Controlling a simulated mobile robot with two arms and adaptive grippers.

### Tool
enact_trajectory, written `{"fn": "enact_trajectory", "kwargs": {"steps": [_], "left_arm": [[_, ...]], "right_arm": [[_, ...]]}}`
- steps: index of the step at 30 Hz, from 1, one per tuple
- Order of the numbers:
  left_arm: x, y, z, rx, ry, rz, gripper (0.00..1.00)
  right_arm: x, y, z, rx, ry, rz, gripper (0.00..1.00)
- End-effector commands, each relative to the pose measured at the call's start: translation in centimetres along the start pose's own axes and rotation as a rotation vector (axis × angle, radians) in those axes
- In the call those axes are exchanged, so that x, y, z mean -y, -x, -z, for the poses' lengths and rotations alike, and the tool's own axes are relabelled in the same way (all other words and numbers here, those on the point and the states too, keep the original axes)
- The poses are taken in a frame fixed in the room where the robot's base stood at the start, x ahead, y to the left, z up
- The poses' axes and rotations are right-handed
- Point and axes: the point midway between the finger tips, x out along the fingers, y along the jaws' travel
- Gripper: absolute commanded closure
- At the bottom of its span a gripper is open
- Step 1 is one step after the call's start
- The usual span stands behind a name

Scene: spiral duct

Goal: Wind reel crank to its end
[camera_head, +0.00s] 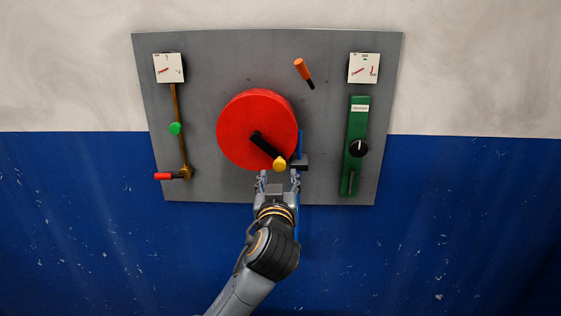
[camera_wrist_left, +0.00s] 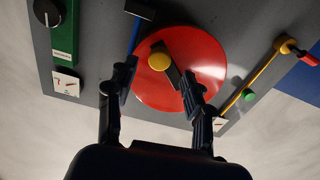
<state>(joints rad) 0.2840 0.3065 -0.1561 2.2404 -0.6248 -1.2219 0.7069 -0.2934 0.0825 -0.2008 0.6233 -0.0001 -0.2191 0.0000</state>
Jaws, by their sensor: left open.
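The red reel (camera_head: 240,128) is a large round disc on the grey wall panel. Its black crank arm (camera_head: 264,145) points down and to the right from the hub and ends in a yellow knob (camera_head: 279,164). My left gripper (camera_head: 279,177) is open just below the knob, its fingers pointing up at the panel. In the left wrist view, the yellow knob (camera_wrist_left: 159,61) shows beyond and between the open fingers (camera_wrist_left: 155,85), in front of the red reel (camera_wrist_left: 208,62). I cannot tell whether a finger touches the crank. My right gripper is not in view.
A blue bar with a dark block (camera_head: 299,161) sits right of the reel, close to my gripper. A green box with a black dial (camera_head: 358,148) is further right. An orange-handled lever (camera_head: 302,69) is above. A brass rod with a green knob (camera_head: 175,128) and red handle (camera_head: 163,176) is left.

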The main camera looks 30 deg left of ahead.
Motion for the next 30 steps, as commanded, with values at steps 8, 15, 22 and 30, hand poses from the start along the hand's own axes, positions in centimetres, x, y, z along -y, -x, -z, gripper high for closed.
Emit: {"fn": "enact_trajectory", "kwargs": {"steps": [8,15,22,30], "left_arm": [[0.0,-5.1,0.2,0.001,-0.003,0.001,0.48],[0.0,-6.7,0.0,0.001,-0.001,-0.001,0.48],[0.0,-6.7,-0.1,0.001,0.000,-0.001,0.48],[0.0,-6.7,-0.1,0.001,0.000,-0.001,0.97]], "right_arm": [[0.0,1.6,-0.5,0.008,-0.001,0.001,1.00],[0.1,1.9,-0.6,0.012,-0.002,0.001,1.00],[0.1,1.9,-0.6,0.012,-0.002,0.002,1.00],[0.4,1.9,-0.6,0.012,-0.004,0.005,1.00]]}}
